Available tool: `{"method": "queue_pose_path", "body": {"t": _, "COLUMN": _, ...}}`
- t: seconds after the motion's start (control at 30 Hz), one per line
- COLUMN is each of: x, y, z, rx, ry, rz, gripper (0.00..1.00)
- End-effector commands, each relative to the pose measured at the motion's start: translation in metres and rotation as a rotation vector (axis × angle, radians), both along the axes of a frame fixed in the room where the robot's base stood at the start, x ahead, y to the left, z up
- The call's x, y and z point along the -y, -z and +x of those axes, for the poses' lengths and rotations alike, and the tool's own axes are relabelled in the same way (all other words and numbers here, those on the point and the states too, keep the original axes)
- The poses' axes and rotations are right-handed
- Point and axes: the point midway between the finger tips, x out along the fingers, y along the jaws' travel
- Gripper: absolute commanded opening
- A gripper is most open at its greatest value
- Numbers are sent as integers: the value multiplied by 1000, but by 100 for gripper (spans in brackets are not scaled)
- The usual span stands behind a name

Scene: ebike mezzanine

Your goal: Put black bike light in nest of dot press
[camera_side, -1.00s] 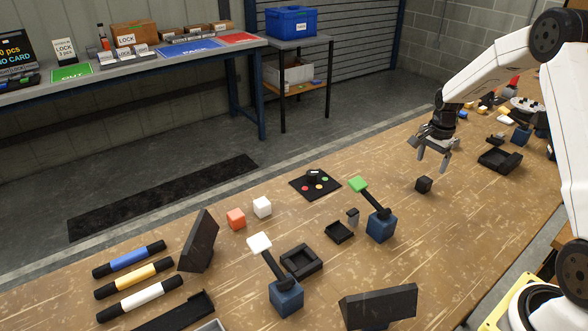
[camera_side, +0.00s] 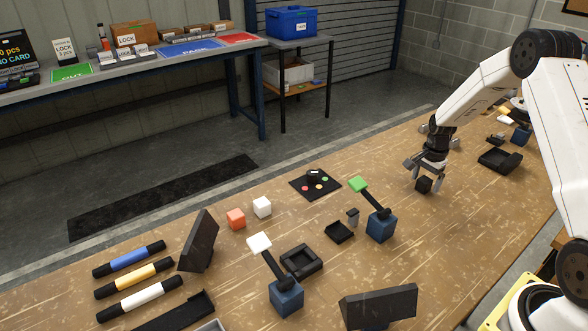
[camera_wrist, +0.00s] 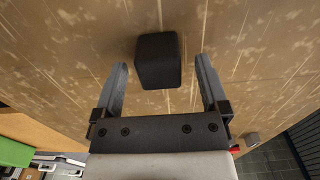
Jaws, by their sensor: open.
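The black bike light, a small black cube (camera_side: 424,185), stands on the wooden bench below my gripper (camera_side: 427,180). In the wrist view the cube (camera_wrist: 158,60) lies between the two open fingers of my gripper (camera_wrist: 161,66), with a gap on each side. Two blue-based lever units stand further left, one with a green head (camera_side: 381,226) and one with a white head (camera_side: 286,297). A small black open tray (camera_side: 339,232) is beside the green one, and a black square frame (camera_side: 301,261) beside the white one. I cannot tell which is the dot press.
An orange cube (camera_side: 236,219) and a white cube (camera_side: 262,207) stand left of a black pad with coloured dots (camera_side: 315,184). Dark slanted panels (camera_side: 379,306) stand near the front. A black bin (camera_side: 500,160) is to the right. Bench around the black cube is clear.

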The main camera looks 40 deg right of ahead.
Motion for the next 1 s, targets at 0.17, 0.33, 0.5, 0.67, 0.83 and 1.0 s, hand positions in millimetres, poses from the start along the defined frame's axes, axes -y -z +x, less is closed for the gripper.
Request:
{"method": "queue_pose_path", "body": {"t": 0.17, "x": 0, "y": 3, "z": 0, "rx": 2, "ry": 0, "rz": -1, "gripper": 94}}
{"method": "queue_pose_path", "body": {"t": 0.33, "x": 0, "y": 3, "z": 0, "rx": 1, "ry": 0, "rz": -1, "gripper": 94}}
{"method": "queue_pose_path", "body": {"t": 0.5, "x": 0, "y": 3, "z": 0, "rx": 1, "ry": 0, "rz": -1, "gripper": 94}}
{"method": "queue_pose_path", "body": {"t": 0.67, "x": 0, "y": 3, "z": 0, "rx": 1, "ry": 0, "rz": 0, "gripper": 59}}
{"method": "queue_pose_path", "body": {"t": 0.83, "x": 0, "y": 3, "z": 0, "rx": 1, "ry": 0, "rz": 0, "gripper": 5}}
{"method": "queue_pose_path", "body": {"t": 1.0, "x": 0, "y": 3, "z": 0, "rx": 1, "ry": 0, "rz": -1, "gripper": 0}}
